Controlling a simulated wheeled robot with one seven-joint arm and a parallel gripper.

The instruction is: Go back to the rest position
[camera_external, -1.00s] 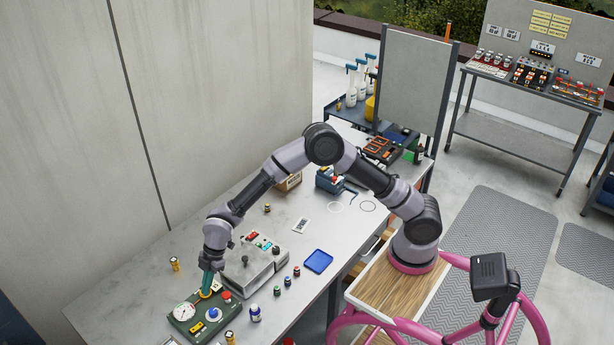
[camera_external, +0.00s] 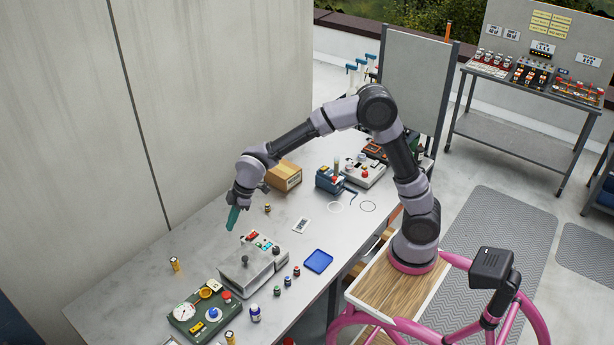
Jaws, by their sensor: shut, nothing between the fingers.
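My gripper (camera_external: 232,219), with teal fingers, is shut and empty. It hangs in the air above the workbench (camera_external: 185,225), over the back left side of a grey box with a dark knob (camera_external: 243,275), apart from it. My arm (camera_external: 335,115) bends up from its base on the wooden-topped pink cart and reaches left over the bench. A green panel (camera_external: 190,335) with a white gauge, a blue knob and a red button lies at the bench's near left, clear of my gripper.
A blue tray (camera_external: 318,261) and several small bottles (camera_external: 286,281) stand near the bench's front edge. A cardboard box (camera_external: 284,176) and a blue device (camera_external: 328,179) stand farther back. A brass cylinder (camera_external: 174,264) stands at left. The bench's back left is mostly bare.

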